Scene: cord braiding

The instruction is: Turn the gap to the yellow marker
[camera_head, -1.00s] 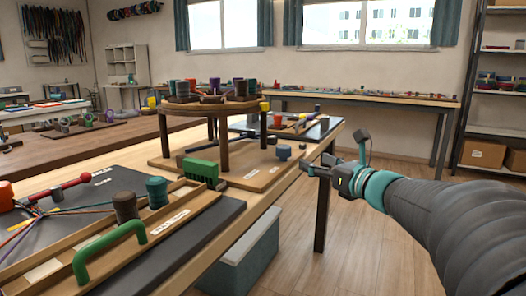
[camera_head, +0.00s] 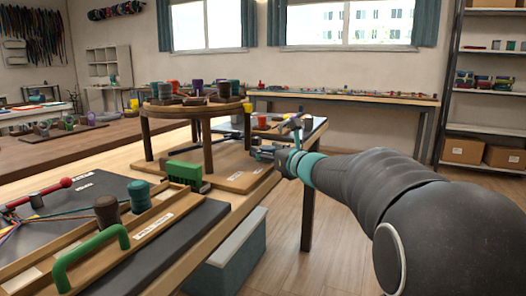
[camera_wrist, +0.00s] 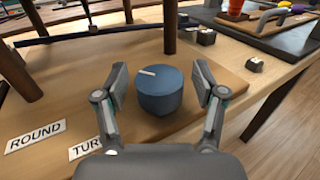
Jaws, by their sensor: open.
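The round braiding stand (camera_head: 178,110) stands on dark legs on a wooden board, with several coloured bobbins around its top. A small yellow marker (camera_head: 247,107) shows at its right edge. I cannot make out the gap among the bobbins. A blue knob (camera_wrist: 160,98) with a white pointer line stands on the board in the wrist view; the line points toward the upper left. My gripper (camera_wrist: 160,78) is open, with one finger on each side of the knob and visible space beside it. In the head view my gripper (camera_head: 262,152) is low, right of the stand, and the knob is hidden.
A label reading ROUND (camera_wrist: 35,136) and a partly covered one beginning TUR (camera_wrist: 86,150) lie in front of the knob. Stand legs rise behind it. A green block (camera_head: 184,173) and a green handle (camera_head: 92,258) are nearer. Small dark blocks (camera_wrist: 205,36) stand at the right.

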